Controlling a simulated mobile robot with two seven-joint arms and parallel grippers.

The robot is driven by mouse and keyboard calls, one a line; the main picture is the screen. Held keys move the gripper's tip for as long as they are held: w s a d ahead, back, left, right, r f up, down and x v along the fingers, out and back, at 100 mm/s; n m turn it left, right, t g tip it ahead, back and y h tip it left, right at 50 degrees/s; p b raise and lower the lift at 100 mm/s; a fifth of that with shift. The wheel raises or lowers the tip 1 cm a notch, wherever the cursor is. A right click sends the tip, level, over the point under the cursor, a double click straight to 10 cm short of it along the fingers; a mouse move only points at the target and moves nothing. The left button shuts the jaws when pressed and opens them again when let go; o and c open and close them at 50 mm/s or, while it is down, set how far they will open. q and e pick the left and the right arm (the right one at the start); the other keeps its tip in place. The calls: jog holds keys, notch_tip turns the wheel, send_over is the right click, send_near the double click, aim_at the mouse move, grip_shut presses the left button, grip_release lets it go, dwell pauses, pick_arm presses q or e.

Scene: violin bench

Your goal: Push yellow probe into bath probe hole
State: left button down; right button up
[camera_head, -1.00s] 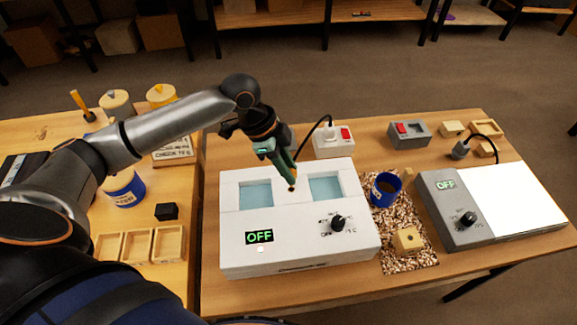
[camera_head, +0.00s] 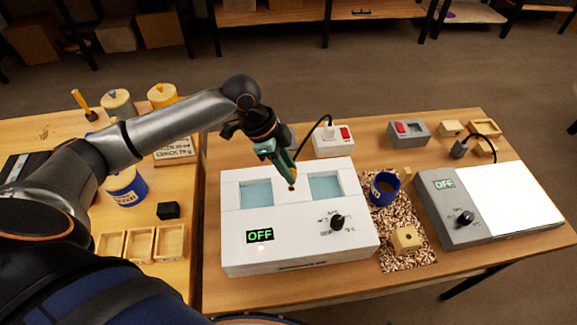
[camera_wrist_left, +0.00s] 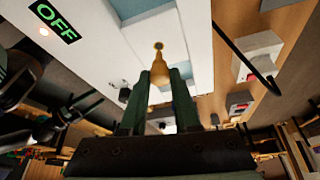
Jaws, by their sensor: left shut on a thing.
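The white bath (camera_head: 300,235) stands on the bench with two blue-water openings and a display reading OFF. My left gripper (camera_head: 291,180) is above the strip between the two openings, pointing down. In the left wrist view my left gripper (camera_wrist_left: 160,85) is shut on the yellow probe (camera_wrist_left: 158,68), whose tip points at the white bath top (camera_wrist_left: 205,45). A small dark spot shows at the probe's tip; I cannot tell whether the tip is in the hole. In the head view the fingers mostly hide the probe. My right gripper is not in view.
A white socket box (camera_head: 333,142) with a red switch and black cable stands behind the bath. A blue cup (camera_head: 385,188) and a wooden block (camera_head: 407,239) are on a speckled mat (camera_head: 393,220) to the right. A grey hotplate (camera_head: 447,215) stands farther right.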

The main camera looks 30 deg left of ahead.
pick_arm(q)
jog(key=shift+r+p, duration=0.1)
jog(key=shift+p, duration=0.2)
jog(key=shift+f+b, duration=0.35)
jog(key=shift+f, duration=1.65)
dwell(0.5)
jog(key=c, duration=0.6)
grip_release()
jog(key=shift+o, duration=0.2)
jog(key=v, duration=1.2)
jog(key=shift+r, duration=0.25)
